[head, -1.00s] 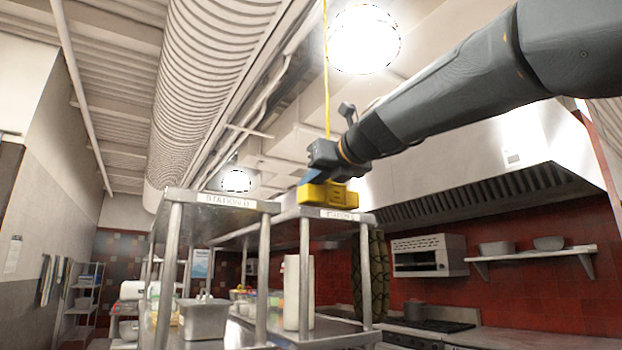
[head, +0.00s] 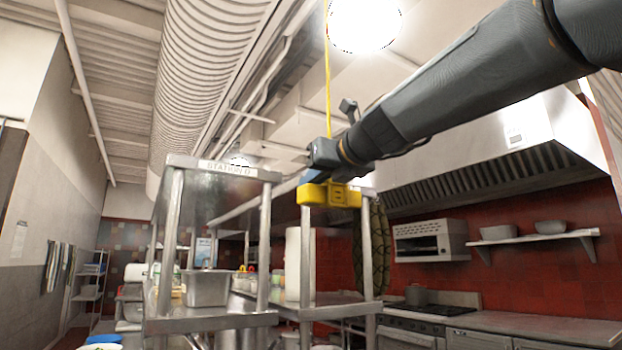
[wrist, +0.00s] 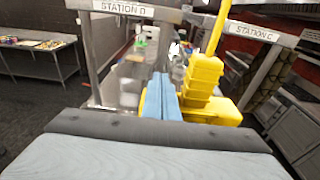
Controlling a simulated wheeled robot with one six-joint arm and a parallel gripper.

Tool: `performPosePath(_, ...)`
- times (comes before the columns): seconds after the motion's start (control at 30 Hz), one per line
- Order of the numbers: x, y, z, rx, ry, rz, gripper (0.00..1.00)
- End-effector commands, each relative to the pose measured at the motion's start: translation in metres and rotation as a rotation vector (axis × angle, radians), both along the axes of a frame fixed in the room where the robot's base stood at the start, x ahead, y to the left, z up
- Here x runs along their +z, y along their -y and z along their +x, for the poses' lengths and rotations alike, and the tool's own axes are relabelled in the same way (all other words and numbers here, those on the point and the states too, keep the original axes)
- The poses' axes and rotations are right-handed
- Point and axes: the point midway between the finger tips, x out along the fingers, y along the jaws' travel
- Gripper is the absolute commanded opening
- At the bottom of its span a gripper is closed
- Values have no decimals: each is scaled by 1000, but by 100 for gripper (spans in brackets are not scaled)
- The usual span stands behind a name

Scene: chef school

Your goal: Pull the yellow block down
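The yellow block (head: 330,194) hangs on a thin yellow cord (head: 327,90) that runs up toward the ceiling. In the head view my gripper (head: 314,178) is right at the block's upper left, with its blue fingers partly hidden behind or beside it. In the wrist view the two blue fingers (wrist: 161,97) lie close together with no visible gap. The block (wrist: 205,78) is just right of them, with a wider yellow part (wrist: 222,112) below. I cannot tell whether the fingers touch it. I see nothing between the fingertips.
A steel shelf marked Station D (head: 222,170) stands left of the block. A second steel shelf runs behind the block; its Station C sign (wrist: 252,31) shows in the wrist view. A range hood (head: 480,170) and a wall shelf (head: 530,238) are at the right.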

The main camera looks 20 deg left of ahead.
Motion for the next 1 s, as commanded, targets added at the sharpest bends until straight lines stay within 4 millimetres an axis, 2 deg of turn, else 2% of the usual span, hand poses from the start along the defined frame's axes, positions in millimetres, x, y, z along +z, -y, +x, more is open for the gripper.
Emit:
performPosePath(0.03,-9,0,1,1,-3,-2,0)
performPosePath(0.23,-23,0,0,1,-1,-1,0)
performPosePath(0.7,-28,0,0,1,-1,-1,0)
performPosePath(1.0,-56,0,1,1,-3,-2,0)
